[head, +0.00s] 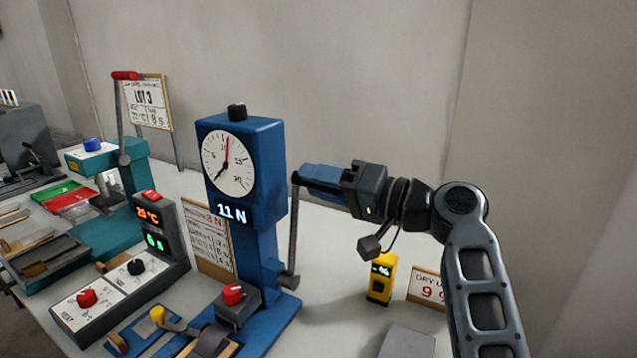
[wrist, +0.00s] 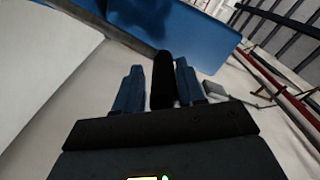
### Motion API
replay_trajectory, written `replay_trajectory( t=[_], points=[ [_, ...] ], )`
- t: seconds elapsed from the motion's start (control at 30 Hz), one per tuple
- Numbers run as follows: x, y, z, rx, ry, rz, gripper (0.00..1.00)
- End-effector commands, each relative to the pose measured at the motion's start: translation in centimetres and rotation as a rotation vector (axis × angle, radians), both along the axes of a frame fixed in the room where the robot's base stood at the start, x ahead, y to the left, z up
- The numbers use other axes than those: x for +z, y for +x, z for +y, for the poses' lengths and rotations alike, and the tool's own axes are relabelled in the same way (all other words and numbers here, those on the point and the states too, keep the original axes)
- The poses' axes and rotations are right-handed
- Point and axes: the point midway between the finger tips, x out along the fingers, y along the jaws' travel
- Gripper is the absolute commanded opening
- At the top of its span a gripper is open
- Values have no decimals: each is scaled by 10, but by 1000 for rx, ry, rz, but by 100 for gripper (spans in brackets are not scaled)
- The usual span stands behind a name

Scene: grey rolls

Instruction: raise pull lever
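The pull lever (head: 294,230) is a thin grey arm on the right side of a blue force gauge stand (head: 265,160). It stands nearly upright from its pivot low on the stand. Its black handle (wrist: 162,82) lies between my two blue fingers in the wrist view. My gripper (head: 306,178) reaches in from the right at the lever's top, and it also shows in the wrist view (wrist: 160,88). The fingers sit close on both sides of the handle and look shut on it. In the head view the fingers hide most of the handle.
The gauge's display (head: 231,212) reads 11 N. A red-knobbed box (head: 237,305) stands at the stand's foot. A yellow meter (head: 381,279) and a small sign (head: 425,287) stand below my arm. A teal press (head: 130,185) is at left. The wall behind is bare.

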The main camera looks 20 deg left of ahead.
Motion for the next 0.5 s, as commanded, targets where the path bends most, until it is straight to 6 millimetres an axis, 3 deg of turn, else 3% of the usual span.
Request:
replay_trajectory(
  t=[0.1, 0.33, 0.5],
  points=[
    [0, -1, 1, 3, -1, -1, 51],
    [0, -2, 1, 5, -1, -2, 51],
    [-1, -2, -13, 3, -1, -3, 51]
  ],
)
